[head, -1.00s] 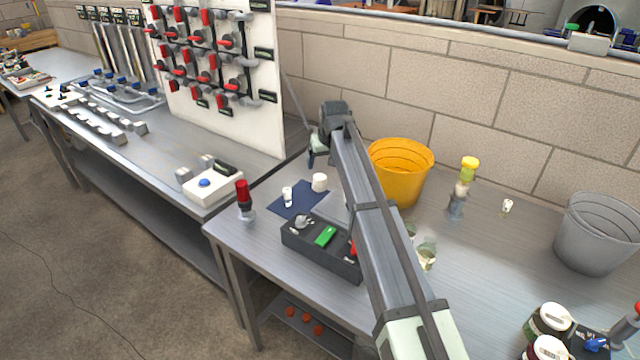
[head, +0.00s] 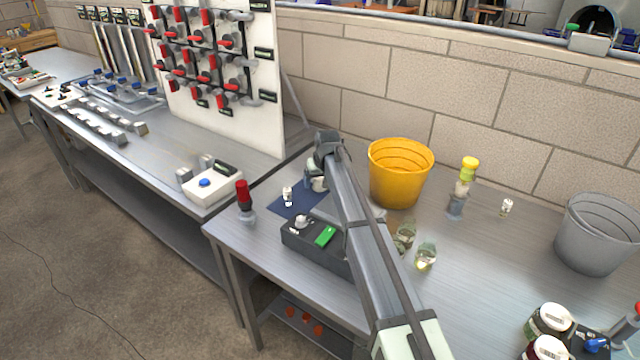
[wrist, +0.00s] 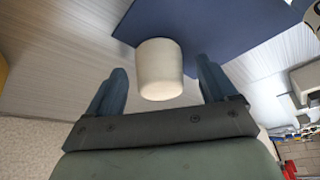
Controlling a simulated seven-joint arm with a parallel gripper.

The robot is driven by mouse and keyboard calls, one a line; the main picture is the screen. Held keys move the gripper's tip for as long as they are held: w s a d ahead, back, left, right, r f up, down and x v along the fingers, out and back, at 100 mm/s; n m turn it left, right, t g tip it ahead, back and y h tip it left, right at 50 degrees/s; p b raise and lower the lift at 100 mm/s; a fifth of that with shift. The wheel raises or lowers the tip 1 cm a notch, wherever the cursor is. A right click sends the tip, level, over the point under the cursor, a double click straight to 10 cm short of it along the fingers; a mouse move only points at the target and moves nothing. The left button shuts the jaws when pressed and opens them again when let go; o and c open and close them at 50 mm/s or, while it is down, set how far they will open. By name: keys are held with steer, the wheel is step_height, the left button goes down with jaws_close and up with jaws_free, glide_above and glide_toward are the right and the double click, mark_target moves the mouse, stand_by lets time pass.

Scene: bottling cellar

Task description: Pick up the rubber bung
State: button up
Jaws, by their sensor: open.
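The rubber bung (wrist: 160,70) is a cream-white, slightly tapered plug. In the wrist view it stands at the edge of a dark blue mat (wrist: 205,25), between and just beyond the fingertips. My gripper (wrist: 160,82) is open, with one blue-grey finger on each side and visible gaps to the bung. In the head view the bung (head: 319,184) is partly hidden behind my gripper, at the back right corner of the blue mat (head: 275,207).
A small white labelled item (head: 287,196) stands on the mat. A dark box with a green part (head: 325,236) is in front. The yellow bucket (head: 400,172) stands close on the right, with small glass jars (head: 426,257) nearer. A red-topped lamp (head: 243,196) stands left.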

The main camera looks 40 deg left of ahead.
steer(key=shift+f, duration=0.1)
steer(key=c, duration=1.1)
steer(key=shift+c, duration=0.3)
